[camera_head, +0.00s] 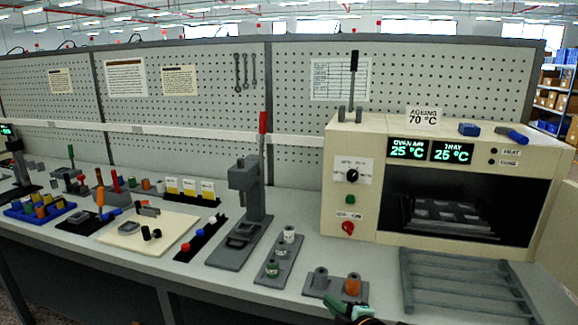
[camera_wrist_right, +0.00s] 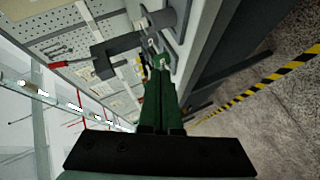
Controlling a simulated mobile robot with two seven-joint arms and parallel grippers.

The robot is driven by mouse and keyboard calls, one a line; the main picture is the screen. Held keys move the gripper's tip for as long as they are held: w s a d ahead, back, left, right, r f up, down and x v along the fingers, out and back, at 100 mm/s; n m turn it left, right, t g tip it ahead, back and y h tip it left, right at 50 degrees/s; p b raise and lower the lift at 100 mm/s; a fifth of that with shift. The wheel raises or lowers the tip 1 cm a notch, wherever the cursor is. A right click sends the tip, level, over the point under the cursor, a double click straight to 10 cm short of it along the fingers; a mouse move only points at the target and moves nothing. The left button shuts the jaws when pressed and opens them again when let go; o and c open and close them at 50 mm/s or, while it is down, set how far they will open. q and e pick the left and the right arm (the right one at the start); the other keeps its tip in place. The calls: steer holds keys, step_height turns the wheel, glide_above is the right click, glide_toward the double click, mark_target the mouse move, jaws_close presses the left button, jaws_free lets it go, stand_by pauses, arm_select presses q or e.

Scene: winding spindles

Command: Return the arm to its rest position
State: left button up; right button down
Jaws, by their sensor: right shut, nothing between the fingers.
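My right gripper (camera_head: 350,312) shows at the bottom edge of the head view, in front of the small grey stand (camera_head: 318,285). Only its green and dark tip part is in frame. In the right wrist view its green fingers (camera_wrist_right: 160,75) lie together, shut and empty, pointing along the bench's front edge. The stand carries a grey spindle (camera_head: 321,277) and a copper-coloured spindle (camera_head: 353,284); the gripper is close to it, and I cannot tell whether they touch. My left gripper is not in view.
An oven (camera_head: 345,210) with its door open stands at the right, a grey rack (camera_head: 455,285) before it. A press with a red lever (camera_head: 245,205) and a strip with wound spindles (camera_head: 280,260) stand to the left. Trays and tools fill the bench's left side. The floor before the bench is clear.

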steer(key=s+d+f+m+g+h, duration=0.1)
steer(key=s+d+f+m, duration=0.2)
steer(key=s+f+m, duration=0.5)
steer(key=s+d+f+m+g+h, duration=0.1)
steer(key=s+d+f+m, duration=0.3)
steer(key=s+f+m, duration=0.4)
steer(key=s+f, duration=0.3)
steer(key=s, duration=0.4)
steer(key=s+f+g, duration=0.1)
steer(key=s+f, duration=0.3)
steer(key=s, duration=0.4)
steer(key=shift+d+g+h, duration=0.15)
steer(key=shift+g+h, duration=0.15)
steer(key=shift+d+f, duration=0.1)
steer(key=shift+f, duration=0.05)
